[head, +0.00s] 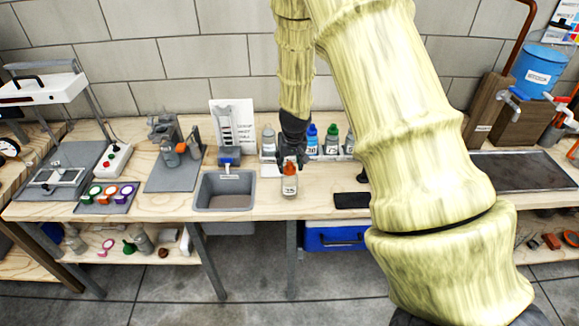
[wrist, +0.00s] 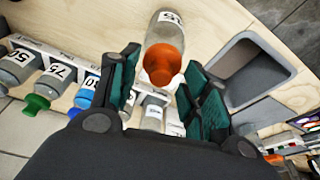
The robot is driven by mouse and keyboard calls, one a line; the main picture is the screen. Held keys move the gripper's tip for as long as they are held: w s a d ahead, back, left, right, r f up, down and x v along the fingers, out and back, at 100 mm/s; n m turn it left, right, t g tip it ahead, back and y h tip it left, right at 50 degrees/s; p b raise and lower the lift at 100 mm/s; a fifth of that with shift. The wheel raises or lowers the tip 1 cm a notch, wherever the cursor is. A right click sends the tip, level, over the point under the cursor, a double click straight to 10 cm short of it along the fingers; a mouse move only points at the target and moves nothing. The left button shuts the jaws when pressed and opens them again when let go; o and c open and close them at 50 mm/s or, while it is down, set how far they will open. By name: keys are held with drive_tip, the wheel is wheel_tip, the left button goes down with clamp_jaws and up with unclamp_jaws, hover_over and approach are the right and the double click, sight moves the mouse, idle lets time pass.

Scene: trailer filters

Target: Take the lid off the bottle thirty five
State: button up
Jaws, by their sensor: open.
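My gripper (head: 291,160) is above and just behind the lid in the head view. In the wrist view my gripper (wrist: 160,82) is open, its green-padded fingers on either side of the lid in the picture. I cannot tell whether either finger touches it.
A rack holds several labelled bottles behind, including a blue-lidded bottle (head: 312,141) and a green-lidded bottle (head: 332,141). A grey sink (head: 224,191) lies to the left. A black pad (head: 351,200) lies to the right. Bare bench surrounds the bottle's front.

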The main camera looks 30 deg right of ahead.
drive_tip(key=c, duration=0.8)
